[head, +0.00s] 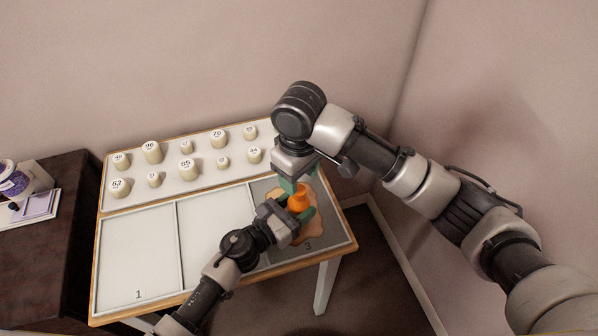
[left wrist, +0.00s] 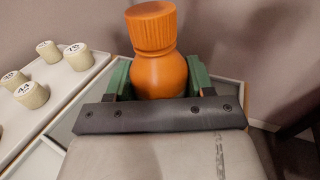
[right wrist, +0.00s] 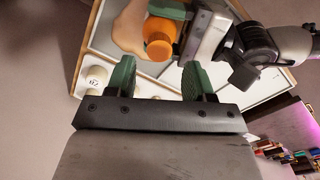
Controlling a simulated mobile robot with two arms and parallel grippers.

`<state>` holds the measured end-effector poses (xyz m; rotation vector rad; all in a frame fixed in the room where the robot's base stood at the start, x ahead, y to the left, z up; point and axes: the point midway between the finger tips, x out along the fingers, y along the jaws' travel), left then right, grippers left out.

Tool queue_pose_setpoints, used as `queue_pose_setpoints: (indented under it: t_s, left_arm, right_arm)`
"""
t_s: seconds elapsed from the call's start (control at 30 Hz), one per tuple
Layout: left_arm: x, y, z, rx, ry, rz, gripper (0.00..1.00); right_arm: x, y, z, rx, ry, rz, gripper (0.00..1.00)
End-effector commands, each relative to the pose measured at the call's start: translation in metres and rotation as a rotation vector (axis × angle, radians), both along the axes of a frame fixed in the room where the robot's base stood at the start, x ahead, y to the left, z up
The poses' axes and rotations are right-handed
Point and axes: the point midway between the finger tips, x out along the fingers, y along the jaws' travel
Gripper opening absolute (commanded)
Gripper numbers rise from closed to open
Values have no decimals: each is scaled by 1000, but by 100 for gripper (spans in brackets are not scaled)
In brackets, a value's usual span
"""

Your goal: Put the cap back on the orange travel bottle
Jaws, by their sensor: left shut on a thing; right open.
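The orange travel bottle (head: 298,202) is upright over the grey compartment marked 3. It also shows in the left wrist view (left wrist: 160,75). A ribbed orange cap (left wrist: 151,28) sits on top of its neck and looks straight; I cannot tell how tight it is. In the right wrist view the cap (right wrist: 158,50) is seen from above. My left gripper (head: 294,212) is shut around the bottle's body, below the cap. My right gripper (head: 291,184) is open and empty, just above and behind the bottle; its green fingers (right wrist: 155,80) are apart from the cap.
A tan irregular patch (head: 312,225) lies under the bottle. Several numbered cream pots (head: 152,153) stand on the white back panel (head: 205,165). The two white compartments (head: 138,250) to the left are empty. A dark cabinet (head: 60,215) stands at far left; walls close in behind and right.

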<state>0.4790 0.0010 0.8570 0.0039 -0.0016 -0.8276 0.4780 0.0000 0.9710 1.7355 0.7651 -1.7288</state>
Motion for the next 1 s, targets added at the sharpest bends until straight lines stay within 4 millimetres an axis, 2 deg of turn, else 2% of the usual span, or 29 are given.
queue_pose_setpoints:
  t_s: [0.3,0.47,0.77,0.87,1.0]
  left_arm:
    - [0,0,-1,1,0,1,0]
    - [0,0,-1,1,0,1,0]
    - [0,0,0,1,0,1,0]
    - [0,0,-1,1,0,0,0]
    - [0,0,0,1,1,0,0]
  right_arm:
    - [2,0,30,-2,-7,-96,53]
    - [1,0,35,-1,-1,-122,53]
    - [0,0,33,-1,0,-123,53]
    - [0,-1,25,-3,2,-123,53]
    - [0,-1,5,-4,3,-124,53]
